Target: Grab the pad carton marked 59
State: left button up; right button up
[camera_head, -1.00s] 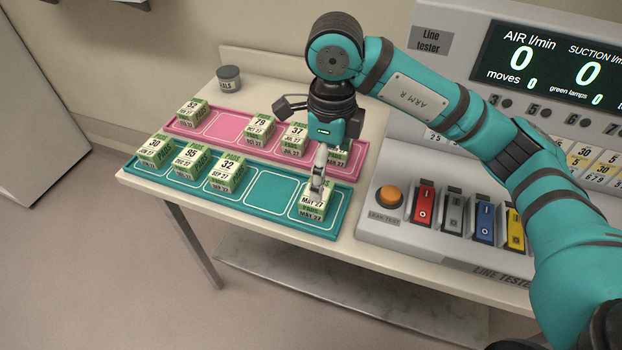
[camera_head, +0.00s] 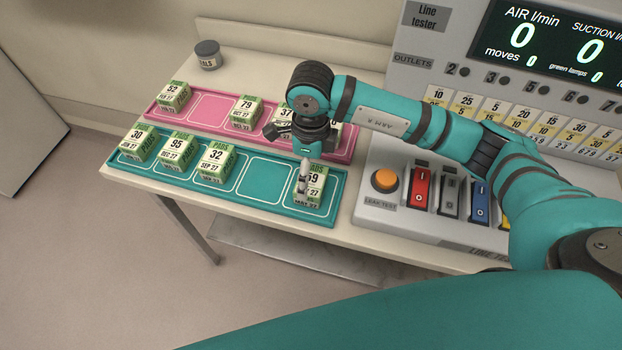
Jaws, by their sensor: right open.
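The pad carton marked 59 (camera_head: 315,186), green and white, stands in the rightmost slot of the teal tray (camera_head: 262,184). Its label is partly hidden by a finger of my right gripper (camera_head: 303,178). The right gripper comes down from above at the carton's left front side, and its jaws are open. I cannot tell whether a finger touches the carton. Cartons marked 30 (camera_head: 137,141), 95 (camera_head: 176,150) and 32 (camera_head: 214,161) stand in the same tray, left of an empty slot. My left gripper is not in view.
Behind lies a pink tray (camera_head: 208,104) with cartons marked 52 (camera_head: 174,97), 79 (camera_head: 246,112) and 37 (camera_head: 283,117), partly covered by my right gripper. A grey jar (camera_head: 208,55) stands at the back. The line tester (camera_head: 376,215) with switches stands close on the right.

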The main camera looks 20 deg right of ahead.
aim_at(311, 179)
jog(key=shift+s+f+p, duration=0.25)
jog(key=shift+f+p, duration=0.5)
jog(key=shift+f, duration=0.2)
notch_tip(311, 179, down, 3)
jog(key=shift+f+p, duration=0.2)
jog(key=shift+p, duration=0.4)
jog(key=shift+f, duration=0.2)
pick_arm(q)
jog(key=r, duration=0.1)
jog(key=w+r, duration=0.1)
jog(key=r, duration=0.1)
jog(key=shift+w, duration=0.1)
pick_arm(e)
jog(key=shift+w, duration=0.1)
jog(key=c, duration=1.2)
jog(key=shift+o, duration=0.2)
